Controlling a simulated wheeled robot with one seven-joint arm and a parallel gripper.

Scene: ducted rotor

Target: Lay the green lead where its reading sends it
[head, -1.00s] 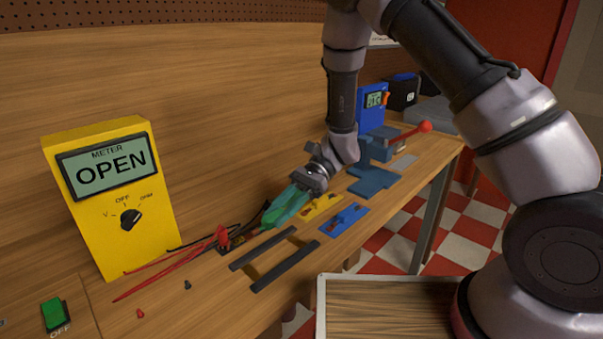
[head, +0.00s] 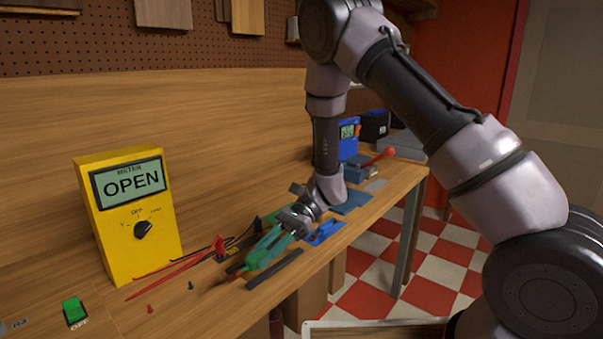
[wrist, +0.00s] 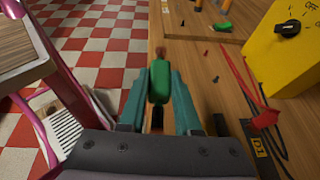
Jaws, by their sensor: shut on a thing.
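The green lead (wrist: 159,82), a green body with a reddish tip, is between the two teal fingers of my gripper (wrist: 160,100) in the wrist view. My gripper (head: 270,246) is shut on it, tip pointing away from the wrist. In the head view the fingers hang low over the bench, above a pair of dark rails (head: 272,270); I cannot tell whether the lead touches them. The yellow meter (head: 128,213) stands upright at left and its screen reads OPEN. It also shows in the wrist view (wrist: 285,55).
Red probes (head: 180,275) and black leads lie in front of the meter. A green switch (head: 75,311), marked OFF, is at front left. A blue plate (head: 326,232) lies beyond the gripper, with a blue device (head: 349,138) behind. Checkered floor lies beyond the bench edge.

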